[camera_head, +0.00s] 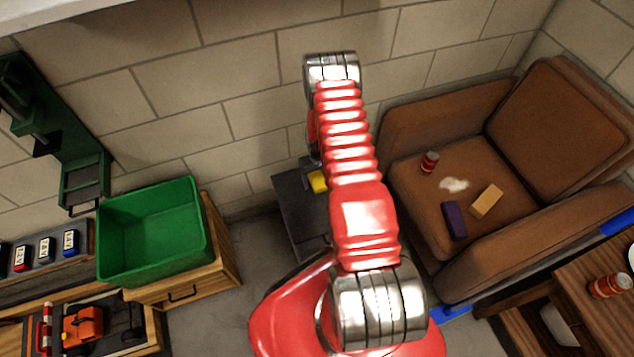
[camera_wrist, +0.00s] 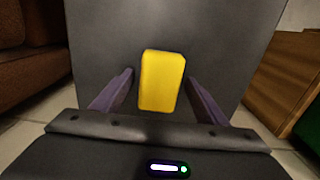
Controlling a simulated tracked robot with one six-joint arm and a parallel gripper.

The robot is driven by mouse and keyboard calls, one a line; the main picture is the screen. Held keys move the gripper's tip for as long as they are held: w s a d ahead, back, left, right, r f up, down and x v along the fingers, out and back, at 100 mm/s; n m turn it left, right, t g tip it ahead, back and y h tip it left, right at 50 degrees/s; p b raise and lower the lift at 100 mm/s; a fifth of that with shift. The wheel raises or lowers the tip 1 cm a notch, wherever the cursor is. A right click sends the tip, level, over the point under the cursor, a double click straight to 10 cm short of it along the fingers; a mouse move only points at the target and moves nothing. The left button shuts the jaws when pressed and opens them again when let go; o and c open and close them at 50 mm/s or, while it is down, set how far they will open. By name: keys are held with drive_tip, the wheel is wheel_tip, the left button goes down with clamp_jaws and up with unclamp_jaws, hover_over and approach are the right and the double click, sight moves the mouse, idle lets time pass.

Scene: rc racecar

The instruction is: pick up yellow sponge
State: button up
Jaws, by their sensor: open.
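The yellow sponge (camera_wrist: 161,80) lies on a dark grey flat-topped surface (camera_wrist: 215,35). In the wrist view it is between the two purple fingers of my gripper (camera_wrist: 160,83), with a gap on each side. The fingers are open and do not touch it. In the head view the sponge (camera_head: 318,181) is partly hidden behind my red arm, on the dark surface (camera_head: 290,205). Little of my gripper shows in the head view, as the arm covers it.
A brown armchair (camera_head: 400,125) stands to the right with a can (camera_head: 429,162), a purple block (camera_head: 454,220) and a tan block (camera_head: 486,201) on its seat. A green bin (camera_head: 150,262) sits on a wooden cabinet (camera_head: 222,250) to the left. A block wall is behind.

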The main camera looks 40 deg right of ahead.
sight(318, 179)
idle(0.5)
drive_tip(key=c, duration=1.1)
drive_tip(key=shift+r, duration=0.1)
drive_tip(key=shift+c, duration=0.2)
drive_tip(key=shift+r, duration=4.95)
